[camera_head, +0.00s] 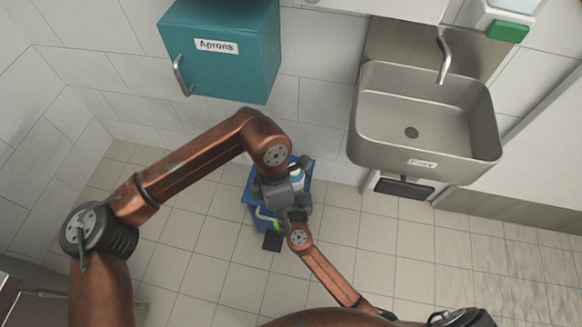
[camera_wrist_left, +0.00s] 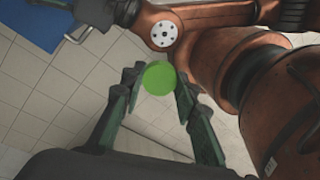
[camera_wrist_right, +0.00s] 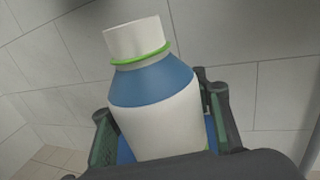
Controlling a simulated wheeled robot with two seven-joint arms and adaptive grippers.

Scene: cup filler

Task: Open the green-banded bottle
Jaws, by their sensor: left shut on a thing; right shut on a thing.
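The green-banded bottle (camera_wrist_right: 155,95) fills the middle of the right wrist view. It has a white cap (camera_wrist_right: 135,38) on top, a thin green band below the cap, a blue shoulder and a white body. My right gripper (camera_wrist_right: 160,135) is shut around its body, one finger on each side. The bottle also shows in the head view (camera_head: 296,178), partly hidden by my left arm. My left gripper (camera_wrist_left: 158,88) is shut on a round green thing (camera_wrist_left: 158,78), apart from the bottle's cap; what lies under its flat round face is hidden.
A blue stand or bin (camera_head: 250,190) is on the floor behind my grippers, mostly hidden. A teal cabinet labelled Aprons (camera_head: 235,75) hangs on the wall above it. A steel sink (camera_head: 430,150) is at the right.

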